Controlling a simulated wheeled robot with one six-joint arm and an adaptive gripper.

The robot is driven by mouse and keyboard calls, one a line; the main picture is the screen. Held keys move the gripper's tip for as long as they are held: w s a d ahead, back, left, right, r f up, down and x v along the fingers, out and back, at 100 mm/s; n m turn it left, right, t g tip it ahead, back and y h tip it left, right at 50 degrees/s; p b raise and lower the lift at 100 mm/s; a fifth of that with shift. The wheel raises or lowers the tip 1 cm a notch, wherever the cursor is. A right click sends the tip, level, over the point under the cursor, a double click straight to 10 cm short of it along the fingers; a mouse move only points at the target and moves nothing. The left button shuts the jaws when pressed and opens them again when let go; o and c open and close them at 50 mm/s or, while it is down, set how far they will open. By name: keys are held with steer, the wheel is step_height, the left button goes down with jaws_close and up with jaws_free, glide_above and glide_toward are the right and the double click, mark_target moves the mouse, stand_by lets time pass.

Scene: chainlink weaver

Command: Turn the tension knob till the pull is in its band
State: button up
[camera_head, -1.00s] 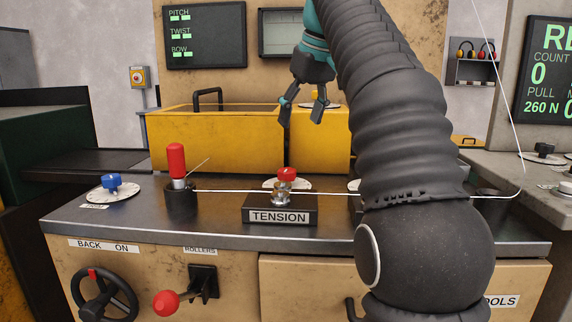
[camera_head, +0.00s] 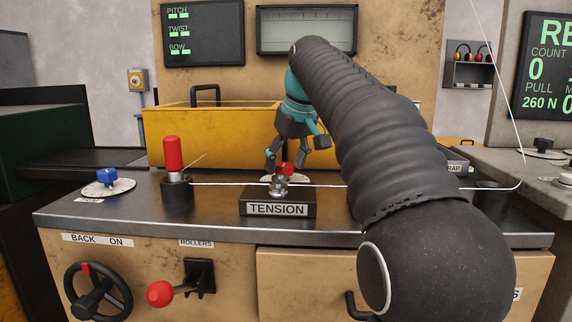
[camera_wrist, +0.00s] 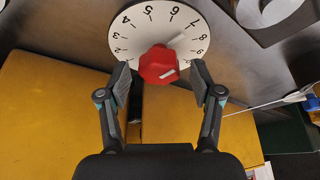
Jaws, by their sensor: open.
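The red tension knob (camera_head: 286,168) tops a metal post on the black block labelled TENSION (camera_head: 278,209). In the wrist view the knob (camera_wrist: 158,65) stands over a white numbered dial (camera_wrist: 135,42), with a pale pointer toward about 7. My gripper (camera_head: 286,162) points down just above the knob, fingers apart. In the wrist view my gripper (camera_wrist: 162,80) has a finger on either side of the knob, with gaps and no clear contact. The right display (camera_head: 541,95) reads PULL 260 N; its right edge is cut off.
A white line (camera_head: 225,185) runs across the bench through the tension post. A red-handled post (camera_head: 173,155) and a blue knob (camera_head: 109,177) stand to the left. The yellow box (camera_head: 215,135) is behind. My arm hides the bench to the right.

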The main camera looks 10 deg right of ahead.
steer(key=c, duration=1.1)
steer(key=n+p, duration=0.2)
steer(key=shift+d+r+g+y+p, duration=0.1)
steer(key=shift+r+g+y+p, duration=0.1)
steer(key=shift+g+y+p, duration=0.15)
steer(key=shift+w+f+n+y, duration=0.1)
steer(key=shift+f+n+y, duration=0.2)
steer(key=shift+n, duration=0.6)
steer(key=shift+n+g+y, duration=0.25)
steer(key=shift+n, duration=0.55)
steer(key=shift+c, duration=0.2)
steer(key=o, duration=1.1)
steer(key=shift+o, duration=0.2)
